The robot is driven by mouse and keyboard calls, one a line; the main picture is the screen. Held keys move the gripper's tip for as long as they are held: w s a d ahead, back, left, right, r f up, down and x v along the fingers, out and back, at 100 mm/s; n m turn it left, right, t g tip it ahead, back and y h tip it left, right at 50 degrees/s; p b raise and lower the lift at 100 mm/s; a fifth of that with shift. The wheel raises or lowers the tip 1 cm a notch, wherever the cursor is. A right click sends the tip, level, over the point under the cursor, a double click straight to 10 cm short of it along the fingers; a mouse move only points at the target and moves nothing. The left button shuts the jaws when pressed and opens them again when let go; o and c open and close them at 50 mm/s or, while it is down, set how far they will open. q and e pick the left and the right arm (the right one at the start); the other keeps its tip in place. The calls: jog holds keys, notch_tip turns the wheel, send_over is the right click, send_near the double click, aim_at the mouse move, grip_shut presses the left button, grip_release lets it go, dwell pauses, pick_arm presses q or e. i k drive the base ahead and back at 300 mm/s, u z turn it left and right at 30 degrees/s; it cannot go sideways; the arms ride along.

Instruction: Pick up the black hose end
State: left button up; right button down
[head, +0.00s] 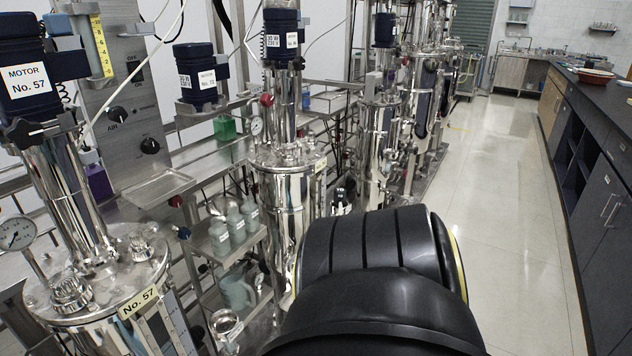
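I cannot make out a black hose end in the head view. Neither of my grippers shows. A large black rounded link of one of my arms fills the bottom middle and hides part of the floor and the lower skids. A small dark fitting (341,196) shows beside the middle steel vessel (292,205), too small to identify.
Steel reactor skids line the left, with vessel No. 57 (100,285) nearest. A lower shelf (203,240) holds several grey-green bottles (236,222). A dark-topped bench (612,120) runs along the right. The pale floor aisle (505,190) between them is clear.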

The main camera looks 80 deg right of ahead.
aim_at(340, 192)
jog(key=z, duration=4)
jog(key=i, duration=2.05)
jog(key=u, duration=1.7)
